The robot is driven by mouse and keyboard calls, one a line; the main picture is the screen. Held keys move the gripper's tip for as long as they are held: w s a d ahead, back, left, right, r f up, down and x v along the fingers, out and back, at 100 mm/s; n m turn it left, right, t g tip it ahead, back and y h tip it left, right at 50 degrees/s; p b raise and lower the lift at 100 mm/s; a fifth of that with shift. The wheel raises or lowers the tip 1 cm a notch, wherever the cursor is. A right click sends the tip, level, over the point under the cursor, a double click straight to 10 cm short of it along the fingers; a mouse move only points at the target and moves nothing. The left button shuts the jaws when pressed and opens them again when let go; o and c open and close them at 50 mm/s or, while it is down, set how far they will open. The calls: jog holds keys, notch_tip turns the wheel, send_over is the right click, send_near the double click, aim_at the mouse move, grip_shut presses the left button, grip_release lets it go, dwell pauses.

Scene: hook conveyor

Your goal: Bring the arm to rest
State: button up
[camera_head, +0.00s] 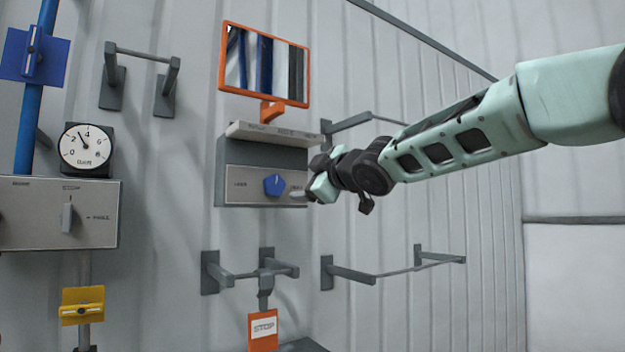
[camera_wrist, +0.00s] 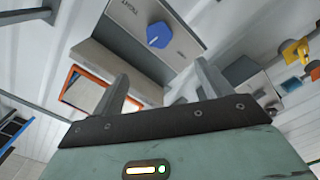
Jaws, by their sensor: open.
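My arm (camera_head: 470,130) reaches in from the right in the head view, mint green with dark joints. My gripper (camera_head: 305,193) is just in front of the right side of a grey control box with a blue knob (camera_head: 274,185). In the wrist view my gripper (camera_wrist: 162,92) shows two grey fingers spread apart with nothing between them. The blue knob (camera_wrist: 159,35) is beyond the fingertips, apart from them. The grey control box (camera_wrist: 126,22) fills the top middle of that view. I cannot tell the exact gap between fingers and box.
An orange-framed mirror (camera_head: 265,65) is above the box. Wall brackets with bars (camera_head: 395,268) stick out below and above. An orange tag (camera_head: 263,328) hangs low.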

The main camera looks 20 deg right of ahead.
jog(key=shift+s, duration=0.1)
jog(key=shift+f, duration=0.1)
dwell(0.4)
jog(key=s+a+f+m+g+h, duration=0.1)
jog(key=s+a+f+g, duration=0.2)
jog(key=s+f, duration=0.35)
jog(key=s+a+f+m+g, duration=0.2)
jog(key=s+f, duration=0.1)
jog(key=f, duration=0.7)
jog(key=s+a+f+m+g+h, duration=0.1)
jog(key=s+a+f+g, duration=0.3)
jog(key=f, duration=0.5)
jog(key=s+d+f+m+g+h, duration=0.1)
jog(key=s+f+g, duration=0.1)
jog(key=s+f, duration=0.4)
jog(key=s+d+f+m+g+h, duration=0.1)
jog(key=s+f, duration=0.4)
jog(key=s, duration=0.8)
jog(key=s+d+f+m+g+h, duration=0.1)
jog(key=s+d+f+g, duration=0.2)
jog(key=s, duration=0.7)
notch_tip(320, 180, down, 4)
jog(key=shift+s+d+r+g, duration=0.15)
jog(key=shift+s+d+g, duration=0.15)
jog(key=shift+g, duration=0.8)
